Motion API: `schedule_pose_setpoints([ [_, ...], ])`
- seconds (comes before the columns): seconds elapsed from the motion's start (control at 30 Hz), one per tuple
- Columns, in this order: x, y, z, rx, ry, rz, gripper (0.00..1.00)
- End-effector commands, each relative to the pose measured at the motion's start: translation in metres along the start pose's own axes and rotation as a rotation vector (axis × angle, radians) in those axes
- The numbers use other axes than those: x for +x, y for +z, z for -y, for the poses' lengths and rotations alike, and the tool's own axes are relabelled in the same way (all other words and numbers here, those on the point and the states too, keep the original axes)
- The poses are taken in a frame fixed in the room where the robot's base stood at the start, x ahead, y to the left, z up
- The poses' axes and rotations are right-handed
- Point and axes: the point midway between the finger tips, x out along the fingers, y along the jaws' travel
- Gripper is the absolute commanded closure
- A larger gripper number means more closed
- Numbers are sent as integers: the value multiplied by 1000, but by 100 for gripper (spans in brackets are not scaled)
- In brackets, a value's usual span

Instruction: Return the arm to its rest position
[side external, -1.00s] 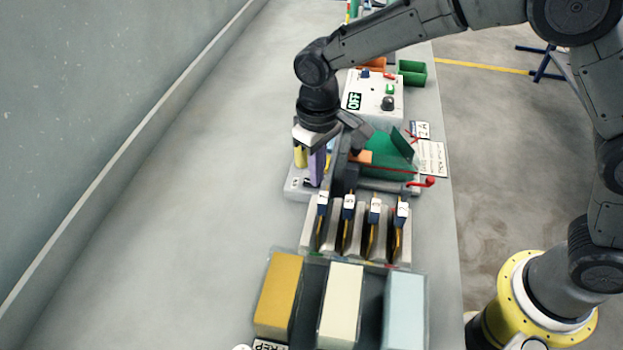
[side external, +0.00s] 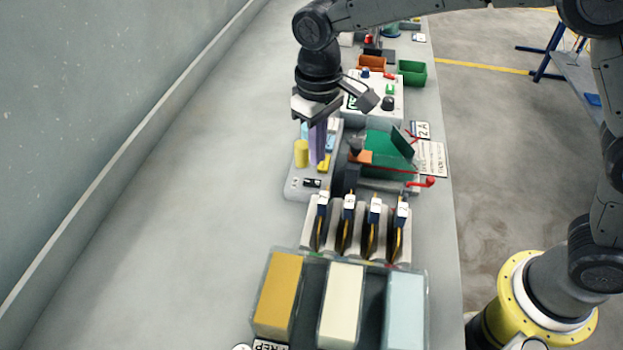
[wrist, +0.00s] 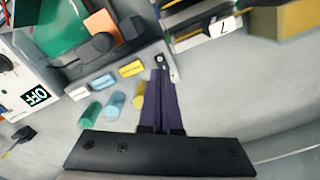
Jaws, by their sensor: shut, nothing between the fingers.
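My gripper (side external: 317,160) hangs from my wrist in the side external view, pointing down over the left part of the bench equipment. Its slim purple fingers are closed together with nothing between them. In the wrist view the purple fingers (wrist: 160,75) lie side by side, their tips over a small light-grey tray. Coloured cylinders and blocks stand around them, including a yellow cylinder (side external: 301,153), also seen beside the fingers in the wrist view (wrist: 138,100). I cannot tell the exact height of the tips above the tray.
A rack with several numbered slots (side external: 322,250) stands in front of the grey tray (side external: 295,190). Yellow, cream and pale-blue blocks stand nearest the camera. The bench's left side (side external: 180,200) is clear.

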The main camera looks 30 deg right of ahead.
Motion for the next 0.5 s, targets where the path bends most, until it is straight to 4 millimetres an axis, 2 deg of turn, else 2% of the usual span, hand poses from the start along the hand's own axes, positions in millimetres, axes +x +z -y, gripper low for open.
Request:
schedule_pose_setpoints([
  [0.2, -12, 0, 0, 0, -1, -3, 100],
  [0.5, -13, 0, -1, 1, 0, -2, 100],
])
